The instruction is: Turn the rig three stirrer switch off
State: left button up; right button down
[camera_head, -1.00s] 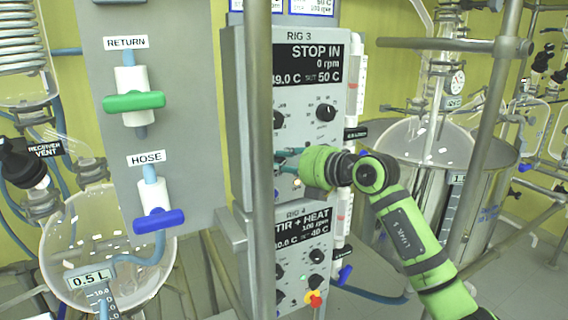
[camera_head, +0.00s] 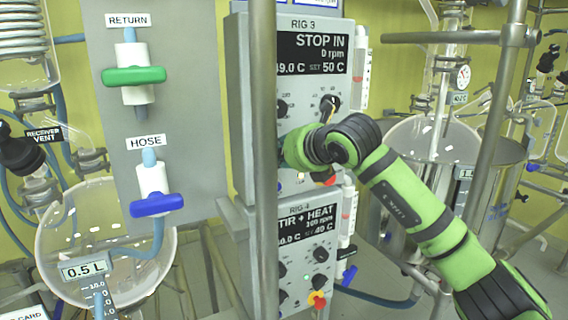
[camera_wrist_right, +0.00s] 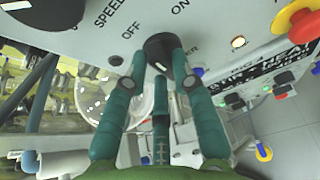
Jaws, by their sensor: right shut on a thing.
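The rig three control box (camera_head: 313,90) stands behind a vertical metal pole in the head view. Its display (camera_head: 312,54) reads STOP IN, 0 rpm and SET 50 C. My right gripper (camera_head: 284,150) is at the lower part of this panel; its fingertips are mostly hidden there by the wrist and pole. In the right wrist view, the teal fingers of my right gripper (camera_wrist_right: 164,58) are shut on a black switch knob (camera_wrist_right: 166,46) beside the printed words OFF and ON. My left gripper is out of view.
The rig four box (camera_head: 305,245) sits directly below, with its own knobs and a red-yellow stop button (camera_head: 317,299). The metal pole (camera_head: 264,200) stands close left of my right gripper. A grey board (camera_head: 200,110) with green and blue valves is further left.

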jog(key=shift+a+n+h+b, duration=0.1)
jog(key=shift+n+h+b, duration=0.3)
jog(key=shift+n+b, duration=0.35)
jog(key=shift+t, duration=0.3)
jog(key=c, duration=1)
grip_release()
jog(key=v, duration=1.2)
jog(key=shift+a+r, duration=0.1)
jog(key=shift+r, duration=0.05)
